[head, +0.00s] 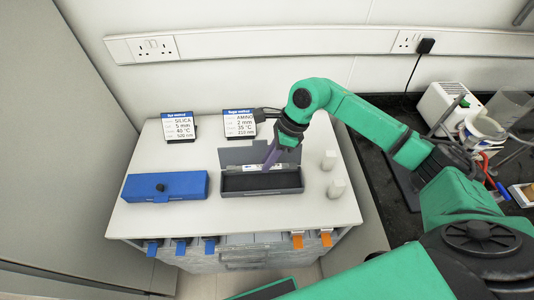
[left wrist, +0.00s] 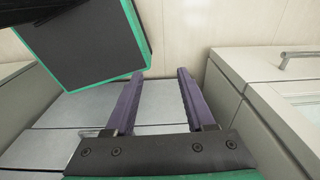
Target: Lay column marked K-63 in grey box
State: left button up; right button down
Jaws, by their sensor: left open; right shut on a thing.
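The grey box (head: 262,192) stands open on the white cabinet top, its lid raised at the back and its dark inside showing. My right gripper (head: 270,160) points down over the box's back middle. My left gripper (left wrist: 158,100) shows in the left wrist view, open and empty.
A shut blue box (head: 165,187) lies left of the grey box. Two small white pieces (head: 329,160) (head: 336,188) stand right of the grey box. A dark bench with equipment is farther right.

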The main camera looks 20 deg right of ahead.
jog(key=f, duration=0.2)
jog(key=w+f+b, duration=0.1)
jog(key=shift+f, duration=0.4)
jog(key=f+b, duration=0.1)
jog(key=b, duration=0.1)
jog(key=f+b, duration=0.2)
jog(key=shift+s+f, duration=0.2)
jog(key=shift+f, duration=0.1)
jog(key=shift+w+f+b, duration=0.15)
jog(key=shift+f+b, duration=0.2)
jog(key=shift+b, duration=0.05)
pick_arm(q)
notch_tip(320, 180, down, 6)
jog(key=w, duration=0.2)
jog(key=shift+w+d, duration=0.15)
pick_arm(e)
jog(key=shift+r, duration=0.1)
pick_arm(q)
jog(key=shift+f+b, duration=0.5)
jog(key=shift+f, duration=0.05)
pick_arm(e)
jog(key=shift+f, duration=0.45)
jog(key=c, duration=0.7)
grip_release()
jog(key=shift+c, duration=0.2)
